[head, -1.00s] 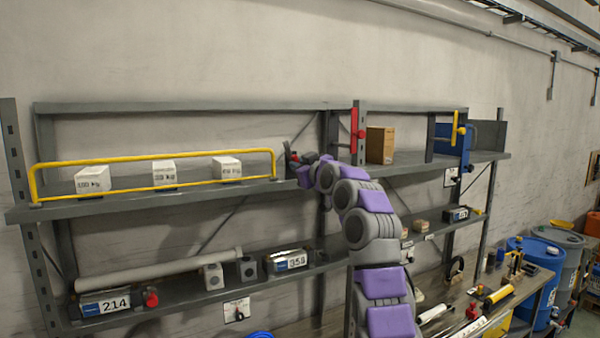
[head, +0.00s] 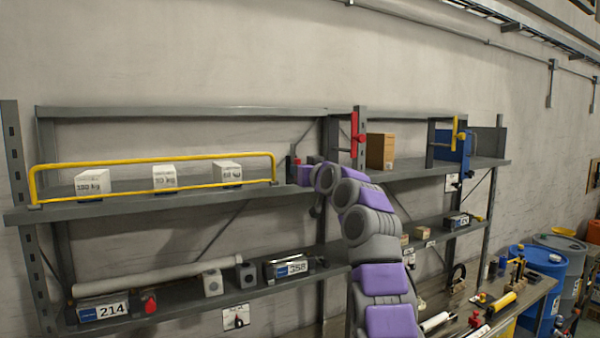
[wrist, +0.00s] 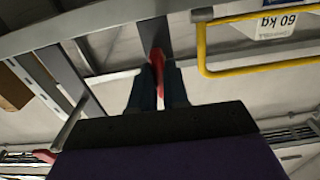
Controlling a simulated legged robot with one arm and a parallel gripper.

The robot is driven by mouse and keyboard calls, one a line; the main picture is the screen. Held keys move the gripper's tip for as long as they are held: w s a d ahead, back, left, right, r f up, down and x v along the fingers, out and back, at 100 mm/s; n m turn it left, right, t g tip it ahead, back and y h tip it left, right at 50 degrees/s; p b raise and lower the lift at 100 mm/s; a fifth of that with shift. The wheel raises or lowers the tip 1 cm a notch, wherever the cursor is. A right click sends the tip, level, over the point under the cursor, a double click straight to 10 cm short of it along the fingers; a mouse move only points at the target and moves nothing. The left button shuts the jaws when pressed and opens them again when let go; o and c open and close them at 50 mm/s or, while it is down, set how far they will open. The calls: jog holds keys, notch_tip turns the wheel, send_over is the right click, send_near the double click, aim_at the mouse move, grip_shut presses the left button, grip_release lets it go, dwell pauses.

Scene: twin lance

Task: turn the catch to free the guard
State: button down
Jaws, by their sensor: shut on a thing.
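The guard is a yellow rail (head: 150,160) along the front of the left upper shelf, down in front of the white weight boxes. Its bent end also shows in the wrist view (wrist: 202,50). The red catch (wrist: 157,62) lies between my two dark blue fingers. My gripper (wrist: 160,82) is shut on it, beside the guard's right end. In the head view my gripper (head: 293,163) is small and partly hidden by my own wrist. The catch's exact angle and whether it overlaps the guard are hard to tell.
White weight boxes (head: 92,184) stand behind the guard. A red handle (head: 354,135) is on the post to the right, with a cardboard box (head: 380,151) beyond. A yellow handle (head: 455,134) is farther right. The lower shelf (head: 205,302) holds several small items.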

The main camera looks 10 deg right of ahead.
jog(key=shift+f, duration=0.1)
jog(key=c, duration=1.3)
grip_release()
jog(key=shift+w, duration=0.2)
jog(key=shift+o, duration=0.9)
jog(key=shift+s, duration=0.15)
jog(key=b+v, duration=0.8)
jog(key=v, duration=0.9)
jog(key=shift+d, duration=0.15)
